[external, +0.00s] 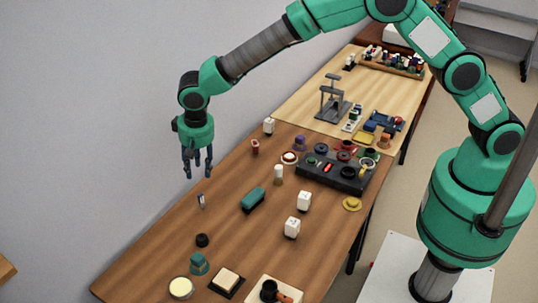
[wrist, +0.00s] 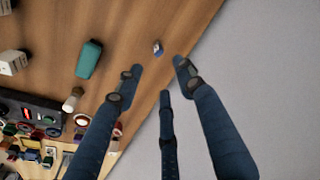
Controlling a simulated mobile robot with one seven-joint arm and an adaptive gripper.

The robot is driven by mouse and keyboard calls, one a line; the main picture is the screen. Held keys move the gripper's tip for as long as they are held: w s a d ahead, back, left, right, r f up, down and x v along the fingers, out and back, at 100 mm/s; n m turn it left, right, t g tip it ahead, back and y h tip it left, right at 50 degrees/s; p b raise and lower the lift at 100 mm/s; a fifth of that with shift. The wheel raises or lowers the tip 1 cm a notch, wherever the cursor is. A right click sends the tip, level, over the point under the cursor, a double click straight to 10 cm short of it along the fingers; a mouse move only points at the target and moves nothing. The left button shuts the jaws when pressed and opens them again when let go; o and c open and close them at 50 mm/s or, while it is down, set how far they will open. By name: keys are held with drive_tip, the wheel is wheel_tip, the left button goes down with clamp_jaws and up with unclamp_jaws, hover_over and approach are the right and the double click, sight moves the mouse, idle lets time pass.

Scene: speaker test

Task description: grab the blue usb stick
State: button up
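The small blue usb stick (external: 201,200), with a pale part, is on the brown table near its left edge in the external view. In the wrist view the usb stick (wrist: 158,47) shows blue and whitish on the wood, just beyond my fingertips. My gripper (external: 197,172) hangs fingers down above the stick, apart from it, towards the wall side. In the wrist view the fingers of my gripper (wrist: 158,76) are spread, with nothing between them.
A teal case (external: 253,199) lies right of the stick, and a black round thing (external: 202,240) is nearer the front. White cubes (external: 304,200) and a black panel (external: 315,172) stand farther right. The wall (external: 90,130) runs along the table's left. Bare wood surrounds the stick.

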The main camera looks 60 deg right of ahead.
sight(201, 194)
drive_tip(key=shift+w+d+f+b, duration=0.1)
drive_tip(key=shift+w+f+b, duration=0.15)
drive_tip(key=shift+f, duration=1.15)
drive_tip(key=shift+w+d+f+b, duration=0.1)
drive_tip(key=shift+w+f+b, duration=0.1)
drive_tip(key=shift+f, duration=1.25)
drive_tip(key=shift+w+d+f+b, duration=0.15)
drive_tip(key=shift+f+b, duration=0.1)
drive_tip(key=shift+f, duration=1.15)
drive_tip(key=shift+a, duration=0.1)
drive_tip(key=shift+w+d+f+b, duration=0.15)
drive_tip(key=shift+f+b, duration=0.2)
drive_tip(key=shift+f, duration=0.95)
drive_tip(key=shift+w+d+f+b, duration=0.15)
drive_tip(key=shift+f+b, duration=0.2)
drive_tip(key=shift+f, duration=0.95)
drive_tip(key=c, duration=0.9)
